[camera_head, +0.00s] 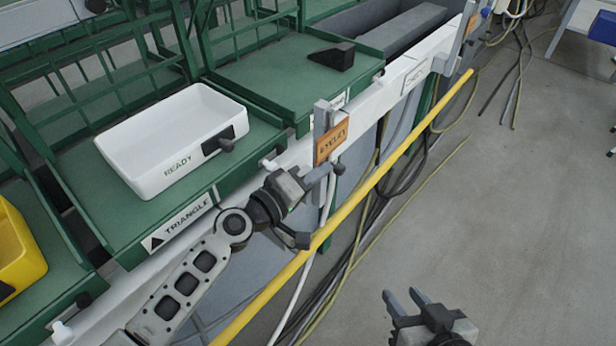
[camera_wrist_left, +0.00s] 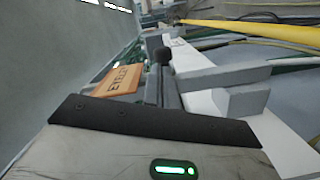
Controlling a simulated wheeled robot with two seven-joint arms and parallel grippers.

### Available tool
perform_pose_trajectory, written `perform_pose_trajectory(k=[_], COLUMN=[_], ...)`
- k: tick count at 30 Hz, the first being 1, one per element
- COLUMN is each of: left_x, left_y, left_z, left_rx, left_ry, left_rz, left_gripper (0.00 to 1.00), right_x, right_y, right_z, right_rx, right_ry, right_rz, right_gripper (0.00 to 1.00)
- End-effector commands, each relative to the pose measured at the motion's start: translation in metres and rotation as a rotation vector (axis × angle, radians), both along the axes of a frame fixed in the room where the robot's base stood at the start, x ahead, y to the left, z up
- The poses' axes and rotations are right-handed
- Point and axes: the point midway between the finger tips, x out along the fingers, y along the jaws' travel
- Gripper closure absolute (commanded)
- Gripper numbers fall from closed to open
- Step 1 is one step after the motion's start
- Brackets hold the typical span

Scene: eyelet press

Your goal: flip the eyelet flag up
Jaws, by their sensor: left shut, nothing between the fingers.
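The eyelet flag is an orange plate (camera_head: 331,142) with dark lettering, beside a grey upright post (camera_head: 321,115) on the white rail. It also shows left of centre in the left wrist view (camera_wrist_left: 120,79). My left gripper (camera_head: 328,172) is shut and empty, just below the flag in the head view. In the left wrist view its grey fingers (camera_wrist_left: 222,88) are right of the flag and of a dark-knobbed grey bar (camera_wrist_left: 163,72). I cannot tell whether they touch the bar. My right gripper (camera_head: 405,300) is open and empty over the floor.
A white READY tray (camera_head: 140,178) stands on the green bench, with a dark wedge (camera_head: 333,56) on the bench behind. A yellow pipe (camera_head: 395,158) runs along the front, below the rail. Hoses and cables lie under it.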

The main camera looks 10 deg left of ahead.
Motion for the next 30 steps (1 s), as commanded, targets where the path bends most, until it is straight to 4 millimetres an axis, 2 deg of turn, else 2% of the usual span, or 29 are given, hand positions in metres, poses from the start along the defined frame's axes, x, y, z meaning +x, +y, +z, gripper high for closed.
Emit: perform_pose_trajectory(k=[30], left_x=[-0.004], left_y=[-0.011], left_z=[0.001], left_rx=[-0.092], left_ry=[0.062], left_rz=[0.000], left_gripper=[1.00], right_x=[0.001], right_y=[0.000], right_z=[0.001], right_rx=[0.001], right_ry=[-0.004], right_rz=[-0.003], right_gripper=[0.64])
